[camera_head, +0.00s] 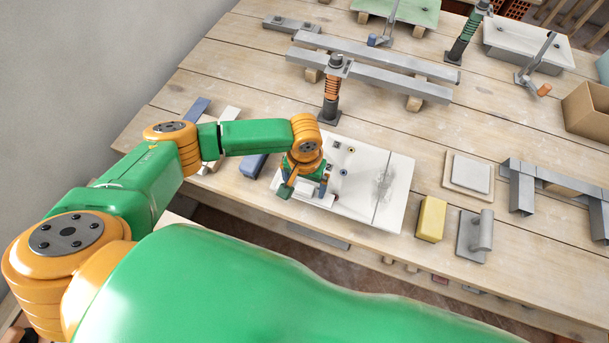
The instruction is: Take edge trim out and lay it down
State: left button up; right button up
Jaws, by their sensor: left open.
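My left gripper (305,189) is open and points down over the near left part of a white board (397,190). The board lies near the table's front edge and carries small round fittings and a grey scuffed patch. The gripper and wrist hide part of the board, and I cannot tell whether the fingers touch it. I cannot pick out the edge trim with certainty; a thin pale strip (230,116) and a blue strip (195,108) lie left of the board, partly behind my arm. My right gripper is out of view.
A yellow block (431,219) and a grey trowel-like float (475,237) stand right of the board. A spring post (332,95) rises behind it, by long grey bars (385,82). A cardboard box (590,112) is at the right. Bare planks lie between the board and pale square tile (468,173).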

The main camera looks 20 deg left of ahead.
aim_at(304, 187)
pick_arm(q)
grip_shut()
jog(key=shift+r+p, duration=0.8)
jog(key=shift+p, duration=0.35)
jog(key=shift+r, duration=0.3)
jog(key=shift+r, duration=0.35)
jog(key=shift+r, duration=0.55)
